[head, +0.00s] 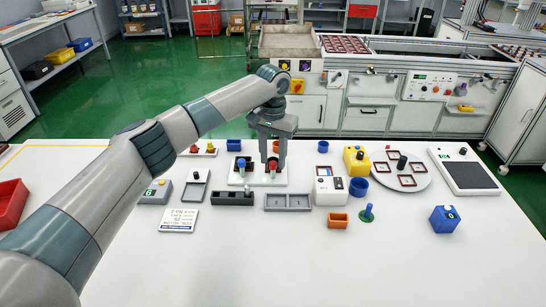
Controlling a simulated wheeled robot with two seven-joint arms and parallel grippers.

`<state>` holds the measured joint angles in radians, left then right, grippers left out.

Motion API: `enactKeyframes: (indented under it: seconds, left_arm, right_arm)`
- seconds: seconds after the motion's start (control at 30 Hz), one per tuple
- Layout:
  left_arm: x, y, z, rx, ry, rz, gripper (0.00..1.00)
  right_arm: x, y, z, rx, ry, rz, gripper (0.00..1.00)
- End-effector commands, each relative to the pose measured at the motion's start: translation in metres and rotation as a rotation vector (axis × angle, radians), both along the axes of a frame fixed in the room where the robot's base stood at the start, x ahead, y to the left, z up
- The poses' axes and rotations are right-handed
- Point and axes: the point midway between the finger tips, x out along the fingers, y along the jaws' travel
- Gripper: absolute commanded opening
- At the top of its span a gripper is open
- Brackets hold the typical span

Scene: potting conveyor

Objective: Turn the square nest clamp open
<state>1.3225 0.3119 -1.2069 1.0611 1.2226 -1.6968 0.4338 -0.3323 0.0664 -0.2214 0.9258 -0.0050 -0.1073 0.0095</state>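A white base plate (258,184) stands near the middle of the table with two dark nests on it. The left nest has a blue handle (241,167) and the right nest has a red handle (272,165). I cannot tell from here which nest is square. My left gripper (272,163) points straight down over the right nest. Its two fingers stand on either side of the red handle and partly hide it. I cannot tell whether they touch it. My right gripper is not in view.
A grey two-part tray (288,209) lies in front. A white box with a dial (330,192), a yellow box (356,160) and a round plate with square frames (424,175) stand to the right. A grey box (156,192) is to the left. The table's front is mostly clear.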

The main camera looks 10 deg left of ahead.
Motion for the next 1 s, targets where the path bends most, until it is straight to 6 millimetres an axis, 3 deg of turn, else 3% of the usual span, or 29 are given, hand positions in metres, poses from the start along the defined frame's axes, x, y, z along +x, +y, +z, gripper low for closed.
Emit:
enactKeyframes:
  seconds: [0.4, 0.43, 0.57, 0.6, 1.0]
  left_arm:
    - [-0.0001, -0.0002, -0.0075, 0.000, 0.000, 0.000, 0.37]
    - [-0.0001, -0.0002, -0.0075, 0.000, 0.000, 0.000, 0.35]
    - [-0.0001, -0.0002, -0.0073, 0.000, 0.000, 0.000, 0.04]
    - [0.0000, -0.0001, -0.0073, 0.000, 0.000, 0.000, 0.00]
    - [-0.0001, -0.0003, -0.0053, -0.001, 0.000, -0.036, 0.00]
  right_arm:
    - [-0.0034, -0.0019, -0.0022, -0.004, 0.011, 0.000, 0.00]
    - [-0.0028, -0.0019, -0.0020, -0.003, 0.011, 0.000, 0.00]
    - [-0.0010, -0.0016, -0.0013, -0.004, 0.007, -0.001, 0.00]
    - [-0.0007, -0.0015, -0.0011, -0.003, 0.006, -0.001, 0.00]
    - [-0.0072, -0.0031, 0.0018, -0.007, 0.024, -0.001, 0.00]
